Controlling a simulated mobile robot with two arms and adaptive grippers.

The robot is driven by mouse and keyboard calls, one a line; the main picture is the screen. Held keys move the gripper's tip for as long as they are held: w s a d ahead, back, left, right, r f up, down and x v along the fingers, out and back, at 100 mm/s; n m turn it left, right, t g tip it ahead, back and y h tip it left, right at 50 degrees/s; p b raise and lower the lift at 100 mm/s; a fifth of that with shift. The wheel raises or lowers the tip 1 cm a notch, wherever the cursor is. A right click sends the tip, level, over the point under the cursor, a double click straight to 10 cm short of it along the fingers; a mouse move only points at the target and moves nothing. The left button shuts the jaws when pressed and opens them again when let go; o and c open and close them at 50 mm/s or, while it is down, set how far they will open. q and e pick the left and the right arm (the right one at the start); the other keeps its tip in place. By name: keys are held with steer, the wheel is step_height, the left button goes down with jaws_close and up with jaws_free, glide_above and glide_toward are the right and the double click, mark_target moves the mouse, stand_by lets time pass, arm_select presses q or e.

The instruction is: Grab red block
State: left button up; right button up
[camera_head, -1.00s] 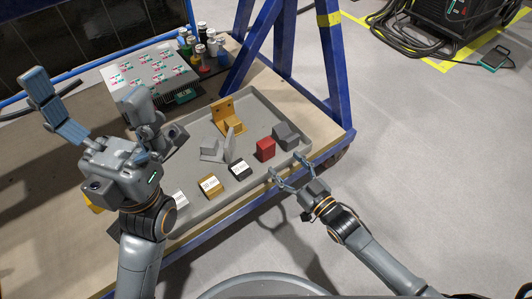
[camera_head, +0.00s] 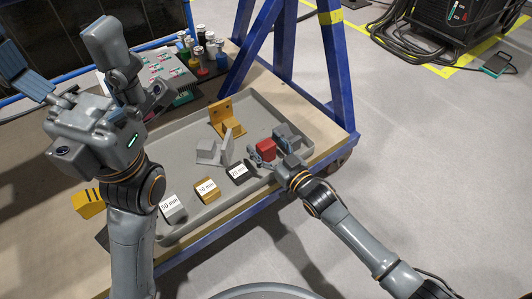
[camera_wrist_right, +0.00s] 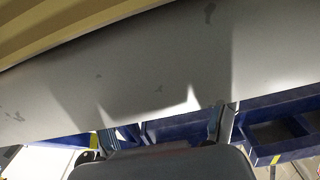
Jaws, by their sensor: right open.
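The red block (camera_head: 265,148) stands in the right part of the grey tray (camera_head: 188,232). My left gripper (camera_head: 55,50) is raised at upper left, open and empty.
A dark grey block (camera_head: 286,134) sits close right of the red one. A black labelled block (camera_head: 238,173), a tan labelled block (camera_head: 206,190) and a grey labelled block (camera_head: 173,208) line the tray's front. An orange bracket (camera_head: 222,116) and grey angled piece (camera_head: 210,152) lie behind. A blue post (camera_head: 337,75) rises at right.

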steer(key=shift+c, duration=0.4)
steer(key=c, duration=1.4)
steer(key=shift+r, duration=0.1)
jaws_close()
steer(key=shift+r, duration=0.15)
